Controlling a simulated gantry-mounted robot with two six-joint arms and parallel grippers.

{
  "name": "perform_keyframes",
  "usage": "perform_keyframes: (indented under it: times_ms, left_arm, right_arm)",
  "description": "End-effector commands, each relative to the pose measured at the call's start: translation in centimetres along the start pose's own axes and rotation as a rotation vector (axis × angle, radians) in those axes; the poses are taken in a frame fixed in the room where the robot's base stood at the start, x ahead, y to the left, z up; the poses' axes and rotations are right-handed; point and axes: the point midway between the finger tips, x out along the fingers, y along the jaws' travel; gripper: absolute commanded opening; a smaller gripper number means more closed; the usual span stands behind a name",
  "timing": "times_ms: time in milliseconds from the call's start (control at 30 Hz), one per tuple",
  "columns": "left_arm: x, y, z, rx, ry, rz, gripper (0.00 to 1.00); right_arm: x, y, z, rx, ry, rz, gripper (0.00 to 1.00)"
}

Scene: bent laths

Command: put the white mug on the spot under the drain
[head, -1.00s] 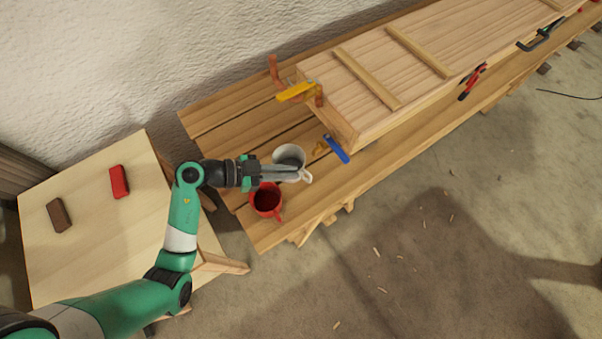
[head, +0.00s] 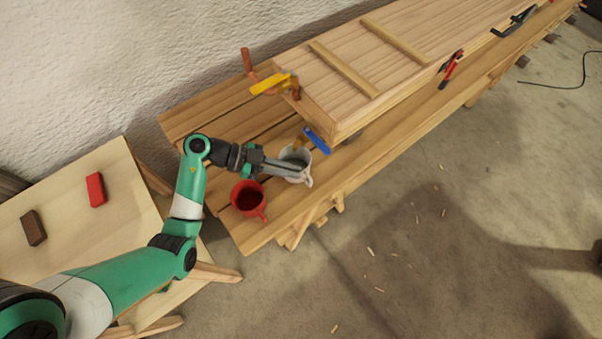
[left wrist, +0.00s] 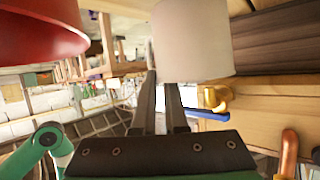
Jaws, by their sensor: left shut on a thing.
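The white mug (head: 297,155) is at the end of the long wooden box, close to the brass drain tap (head: 300,141) with its blue lever (head: 318,142). My left gripper (head: 297,168) is shut on the mug, its fingers reaching in from the left. The mug looks upright with its handle toward the front. In the left wrist view the mug (left wrist: 193,40) is at the fingers, with the brass tap (left wrist: 213,98) beside it. The spot under the drain cannot be made out; the mug and gripper cover that area. My right gripper is not in view.
A red mug (head: 247,198) with dark contents stands on the slatted bench (head: 190,122), close in front of my left gripper. A side table (head: 75,235) holds a red block and a brown block.

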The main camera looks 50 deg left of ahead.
Motion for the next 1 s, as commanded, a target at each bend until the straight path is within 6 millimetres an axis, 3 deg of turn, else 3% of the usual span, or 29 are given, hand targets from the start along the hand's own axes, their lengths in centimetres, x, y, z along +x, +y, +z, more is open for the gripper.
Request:
perform_keyframes:
  times_ms: [167, 533, 567, 700, 1000]
  left_arm:
    - [1.1, 0.1, 2.6, -0.002, 0.0, 0.0, 0.0]
    - [1.2, 0.1, 2.6, -0.001, 0.0, 0.0, 0.0]
    - [1.2, 0.1, 2.7, 0.0, 0.0, 0.0, 0.15]
    - [1.2, 0.1, 2.7, -0.001, 0.0, 0.0, 0.41]
    - [1.1, 0.1, 2.6, 0.0, 0.0, 0.0, 0.41]
  right_arm:
    - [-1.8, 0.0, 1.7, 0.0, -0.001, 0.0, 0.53]
    - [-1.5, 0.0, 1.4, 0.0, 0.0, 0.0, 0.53]
    - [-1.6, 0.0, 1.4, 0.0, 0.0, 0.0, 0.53]
    - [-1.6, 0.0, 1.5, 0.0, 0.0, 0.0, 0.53]
    - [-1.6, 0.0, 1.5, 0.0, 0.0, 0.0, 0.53]
